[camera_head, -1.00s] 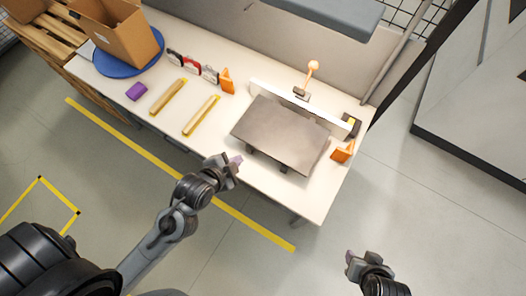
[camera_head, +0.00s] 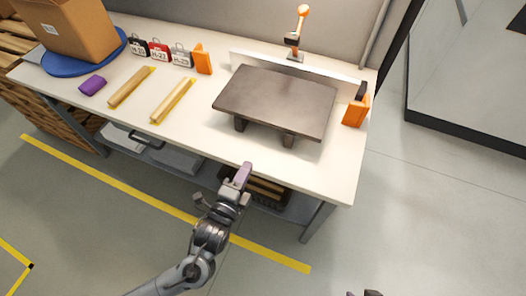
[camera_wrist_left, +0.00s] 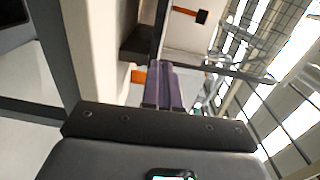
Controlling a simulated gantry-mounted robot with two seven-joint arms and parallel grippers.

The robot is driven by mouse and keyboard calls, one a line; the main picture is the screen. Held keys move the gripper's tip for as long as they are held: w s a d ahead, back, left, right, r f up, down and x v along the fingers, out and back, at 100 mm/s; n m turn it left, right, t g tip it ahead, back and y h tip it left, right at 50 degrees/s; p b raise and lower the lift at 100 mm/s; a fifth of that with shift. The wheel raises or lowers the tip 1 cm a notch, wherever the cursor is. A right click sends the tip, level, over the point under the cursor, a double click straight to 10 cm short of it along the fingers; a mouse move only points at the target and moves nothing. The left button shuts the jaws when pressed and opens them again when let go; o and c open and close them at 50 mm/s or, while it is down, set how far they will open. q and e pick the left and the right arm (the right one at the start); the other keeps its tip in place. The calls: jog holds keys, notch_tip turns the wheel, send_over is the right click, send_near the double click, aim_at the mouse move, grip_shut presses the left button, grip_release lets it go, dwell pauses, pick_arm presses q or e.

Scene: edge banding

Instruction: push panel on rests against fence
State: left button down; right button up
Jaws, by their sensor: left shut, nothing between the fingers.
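The dark grey panel (camera_head: 277,100) lies flat on dark rests (camera_head: 288,139) that show under its front edge. The long white fence (camera_head: 300,66) stands along the panel's back edge; whether they touch cannot be told. My left gripper (camera_head: 243,172) is shut and empty at the table's front edge, in front of the panel and apart from it. In the left wrist view its purple fingers (camera_wrist_left: 165,90) lie side by side. Only a tip of my right gripper (camera_head: 366,293) shows at the bottom edge, so its jaws are hidden.
Orange blocks (camera_head: 355,109) (camera_head: 203,58) stand near both fence ends, and an orange-topped device (camera_head: 298,35) behind it. Two yellowish strips (camera_head: 172,100), a purple item (camera_head: 92,85), numbered tags (camera_head: 159,51) and a cardboard box (camera_head: 70,28) occupy the left. The table's front right is clear.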

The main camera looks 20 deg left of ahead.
pick_arm(q)
jog(key=w+b, duration=0.1)
jog(key=w, duration=0.4)
jog(key=w+f+b, duration=0.1)
jog(key=w+b, duration=0.1)
jog(key=w, duration=0.3)
jog(key=w+b, duration=0.2)
jog(key=w, duration=0.3)
jog(key=shift+w+d+f, duration=0.15)
jog(key=shift+d+f, duration=0.1)
jog(key=shift+d, duration=0.1)
pick_arm(e)
notch_tip(320, 180, down, 6)
jog(key=shift+w+f, duration=0.2)
jog(key=shift+f, duration=0.05)
